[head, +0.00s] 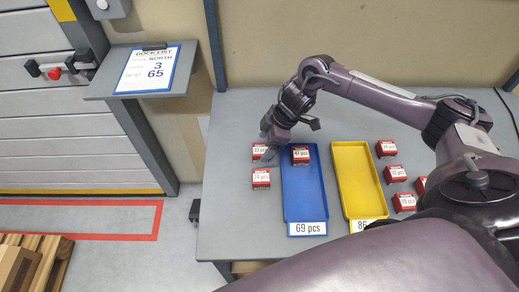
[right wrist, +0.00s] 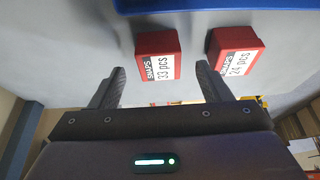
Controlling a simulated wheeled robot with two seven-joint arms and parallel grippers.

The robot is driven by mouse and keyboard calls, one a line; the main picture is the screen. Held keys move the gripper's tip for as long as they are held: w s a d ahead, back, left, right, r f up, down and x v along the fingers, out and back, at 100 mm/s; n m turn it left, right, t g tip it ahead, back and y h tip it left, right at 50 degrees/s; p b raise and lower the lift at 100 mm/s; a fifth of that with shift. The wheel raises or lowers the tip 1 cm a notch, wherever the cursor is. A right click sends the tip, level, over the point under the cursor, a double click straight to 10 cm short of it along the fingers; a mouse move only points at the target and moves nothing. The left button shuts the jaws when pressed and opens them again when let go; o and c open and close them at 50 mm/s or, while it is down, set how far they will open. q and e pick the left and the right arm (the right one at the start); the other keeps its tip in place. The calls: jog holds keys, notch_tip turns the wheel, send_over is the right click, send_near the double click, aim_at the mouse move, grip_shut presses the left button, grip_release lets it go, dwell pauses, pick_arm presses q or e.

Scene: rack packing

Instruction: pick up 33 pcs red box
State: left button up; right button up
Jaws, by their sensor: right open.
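The red box labelled 33 pcs (head: 258,152) stands on the grey table, left of the blue tray. In the right wrist view this box (right wrist: 156,52) shows just beyond and between my fingertips, its white label facing me. My right gripper (head: 268,148) is at this box in the head view and hides part of it. In the right wrist view my right gripper (right wrist: 160,80) has its fingers spread apart with nothing held. A red box labelled 24 pcs (head: 261,179) stands close by and also shows in the right wrist view (right wrist: 235,50). My left gripper is not seen.
The blue tray (head: 305,205) labelled 69 pcs holds one red box (head: 300,153). A yellow tray (head: 360,185) is right of it. Several red boxes, one of them here (head: 396,173), stand further right. A dock list board (head: 150,70) is at the upper left.

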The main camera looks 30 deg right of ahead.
aim_at(261, 149)
jog(key=x, duration=0.3)
jog(key=shift+w+a+f+p, duration=0.15)
jog(key=shift+a+f+p, duration=0.05)
jog(key=shift+f+p, duration=0.1)
jog(key=shift+f, duration=0.2)
jog(key=c, duration=0.7)
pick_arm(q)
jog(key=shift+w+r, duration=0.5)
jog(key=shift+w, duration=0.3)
pick_arm(e)
jog(key=c, duration=0.4)
